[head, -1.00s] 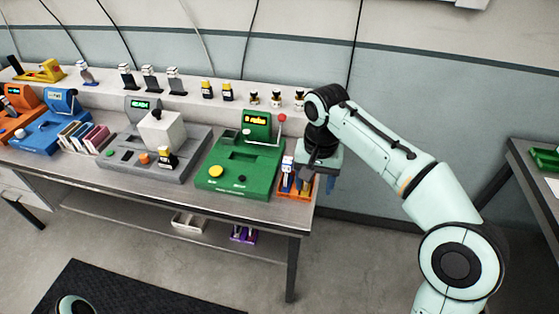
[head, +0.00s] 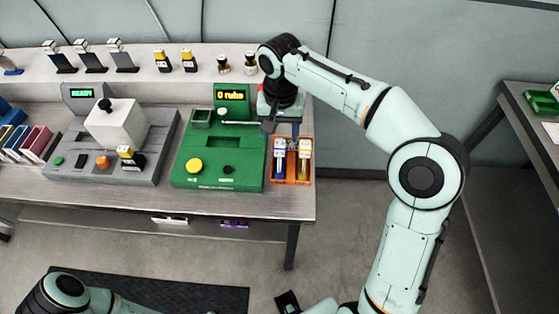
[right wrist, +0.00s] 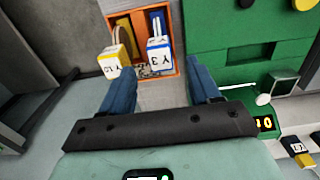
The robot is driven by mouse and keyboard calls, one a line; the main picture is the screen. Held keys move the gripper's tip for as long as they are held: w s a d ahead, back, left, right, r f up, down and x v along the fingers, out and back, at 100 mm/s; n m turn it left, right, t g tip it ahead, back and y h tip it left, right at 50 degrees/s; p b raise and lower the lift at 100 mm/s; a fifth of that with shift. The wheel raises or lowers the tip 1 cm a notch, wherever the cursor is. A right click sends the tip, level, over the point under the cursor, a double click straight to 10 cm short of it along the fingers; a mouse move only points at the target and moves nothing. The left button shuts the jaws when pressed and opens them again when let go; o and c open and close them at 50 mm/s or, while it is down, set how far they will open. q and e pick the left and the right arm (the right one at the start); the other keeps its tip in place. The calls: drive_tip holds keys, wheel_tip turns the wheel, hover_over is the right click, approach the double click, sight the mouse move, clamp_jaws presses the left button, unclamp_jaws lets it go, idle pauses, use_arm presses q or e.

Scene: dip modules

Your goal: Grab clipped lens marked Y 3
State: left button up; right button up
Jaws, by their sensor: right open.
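The clipped lens marked Y 3 (right wrist: 160,57) has a white block with a blue edge and a blue stem. It stands in an orange tray (right wrist: 169,73), beside a yellow-edged lens marked Y 12 (right wrist: 112,64). In the head view, the blue lens (head: 281,160) is on the left of the orange tray (head: 292,184) and the yellow one (head: 304,160) is on the right. My right gripper (right wrist: 163,88) is open and empty, its blue fingers pointing towards the Y 3 block without visible contact. In the head view, the right gripper (head: 282,125) hangs just behind the tray.
A green machine (head: 220,165) stands close left of the tray. A grey machine (head: 110,150) with a white block is farther left. Small bottles (head: 162,62) and dark-based holders (head: 90,58) line the back shelf. The table's right edge is close to the tray.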

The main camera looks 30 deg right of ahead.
sight(280, 143)
drive_tip(key=shift+w+f, duration=0.1)
drive_tip(key=shift+f, duration=0.65)
drive_tip(key=f, duration=0.2)
drive_tip(key=f+b, duration=0.1)
drive_tip(key=f, duration=0.2)
drive_tip(key=shift+s+a, duration=0.1)
drive_tip(key=shift+s, duration=0.1)
clamp_jaws()
drive_tip(key=shift+r, duration=0.1)
